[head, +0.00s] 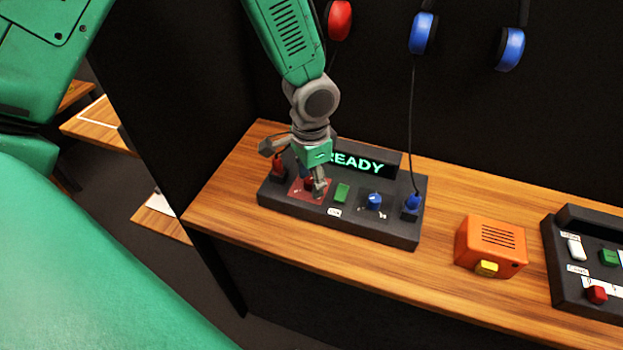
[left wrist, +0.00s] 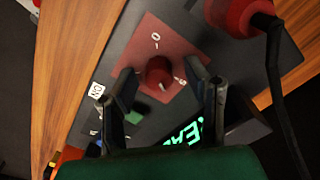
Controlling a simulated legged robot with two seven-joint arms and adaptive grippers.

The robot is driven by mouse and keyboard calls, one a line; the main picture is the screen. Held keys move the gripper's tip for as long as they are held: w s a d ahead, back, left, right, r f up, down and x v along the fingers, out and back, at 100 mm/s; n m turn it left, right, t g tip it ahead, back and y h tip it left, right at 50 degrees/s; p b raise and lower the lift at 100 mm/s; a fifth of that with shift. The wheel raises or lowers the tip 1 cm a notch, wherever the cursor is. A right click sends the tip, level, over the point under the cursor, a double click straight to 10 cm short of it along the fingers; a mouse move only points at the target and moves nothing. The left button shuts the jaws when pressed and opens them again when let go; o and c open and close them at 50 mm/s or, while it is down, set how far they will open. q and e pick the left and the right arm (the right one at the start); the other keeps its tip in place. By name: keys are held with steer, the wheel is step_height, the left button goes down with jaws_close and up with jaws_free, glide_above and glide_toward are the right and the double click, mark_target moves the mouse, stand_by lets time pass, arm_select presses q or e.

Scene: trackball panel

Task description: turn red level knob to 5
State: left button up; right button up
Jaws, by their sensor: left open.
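The red level knob (left wrist: 159,71) is a round red knob on a dark red square plate (left wrist: 192,47) with small white marks, one reading like 0. In the head view, the plate (head: 298,193) is on the left part of the dark panel, and my gripper partly hides the knob. My left gripper (head: 305,178) is open over it, pointing down. In the left wrist view, its fingers (left wrist: 160,74) show on either side of the knob. I cannot tell whether they touch it. The knob's exact setting is unclear. My right gripper is not in view.
The panel (head: 387,232) also has a green button (head: 341,193), a blue knob (head: 375,201), a blue plug (head: 412,202) and a lit READY display (head: 362,164). A red plug (left wrist: 238,14) with a cable is close by. An orange box (head: 490,245) stands to the right.

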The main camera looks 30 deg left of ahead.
arm_select(q)
jaws_close()
steer(key=n+p, duration=0.2)
steer(key=n, duration=0.1)
steer(key=shift+r+p, duration=0.15)
steer(key=shift+p, duration=0.2)
steer(key=shift+n+p, duration=0.55)
steer(key=shift+n, duration=0.45)
steer(key=shift+w+n, duration=0.1)
steer(key=shift+n, duration=0.2)
steer(key=shift+f, duration=0.2)
jaws_free()
